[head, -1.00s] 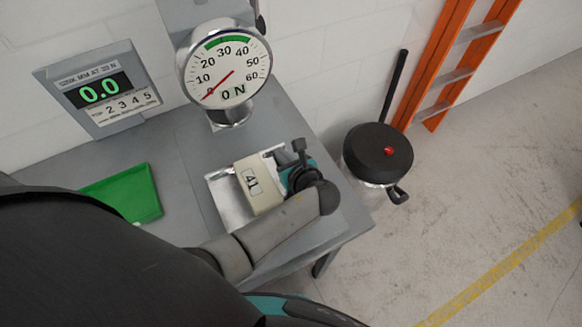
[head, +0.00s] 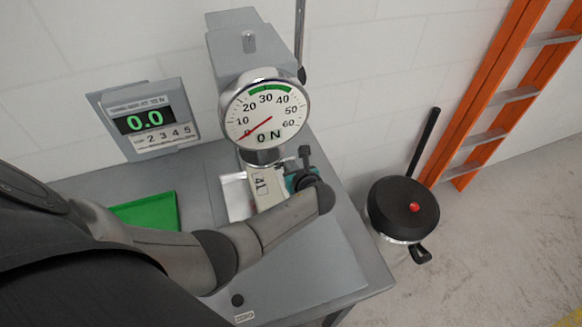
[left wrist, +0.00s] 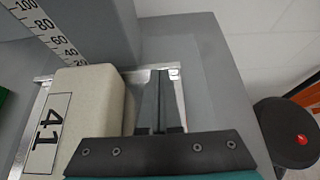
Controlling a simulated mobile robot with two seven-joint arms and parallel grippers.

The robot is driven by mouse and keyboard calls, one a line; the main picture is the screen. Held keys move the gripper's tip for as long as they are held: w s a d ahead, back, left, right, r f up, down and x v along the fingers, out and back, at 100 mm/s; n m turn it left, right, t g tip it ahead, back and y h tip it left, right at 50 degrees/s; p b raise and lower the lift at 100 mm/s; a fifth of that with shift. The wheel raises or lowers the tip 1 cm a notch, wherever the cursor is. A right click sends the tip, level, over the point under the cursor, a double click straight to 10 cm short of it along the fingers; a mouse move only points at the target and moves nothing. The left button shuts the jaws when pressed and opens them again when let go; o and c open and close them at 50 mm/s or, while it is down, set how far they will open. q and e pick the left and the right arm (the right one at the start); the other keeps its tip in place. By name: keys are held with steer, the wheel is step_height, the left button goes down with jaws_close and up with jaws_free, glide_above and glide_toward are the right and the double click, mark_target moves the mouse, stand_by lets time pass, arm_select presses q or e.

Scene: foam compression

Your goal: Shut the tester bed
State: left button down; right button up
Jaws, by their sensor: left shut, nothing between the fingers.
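The tester bed (head: 236,198) is a shiny metal tray on the grey bench, its back part under the round dial gauge (head: 266,112). A cream foam block (head: 267,190) labelled 41 stands on it. In the left wrist view the block (left wrist: 105,95) is on the left and the bed's metal edge (left wrist: 180,97) shows beside the fingers. My left gripper (left wrist: 158,75) is shut and empty, pointing down just right of the block. In the head view my arm partly hides the bed's front and right side. My right gripper is out of view.
A digital display (head: 150,120) reads 0.0; the dial reads 0 N. A green tray (head: 150,210) lies left on the bench (head: 330,265). A black-topped bin (head: 403,208) and an orange ladder (head: 490,90) stand right.

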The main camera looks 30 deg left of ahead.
arm_select(q)
steer(key=shift+w+a+r, duration=0.15)
steer(key=shift+r, duration=0.15)
steer(key=shift+s+d+r+p, duration=0.2)
steer(key=shift+s+d+p, duration=0.05)
steer(key=shift+d+p, duration=0.15)
steer(key=p+v, duration=0.2)
steer(key=v, duration=1.2)
steer(key=shift+s+d+f, duration=0.2)
steer(key=shift+s+d, duration=0.05)
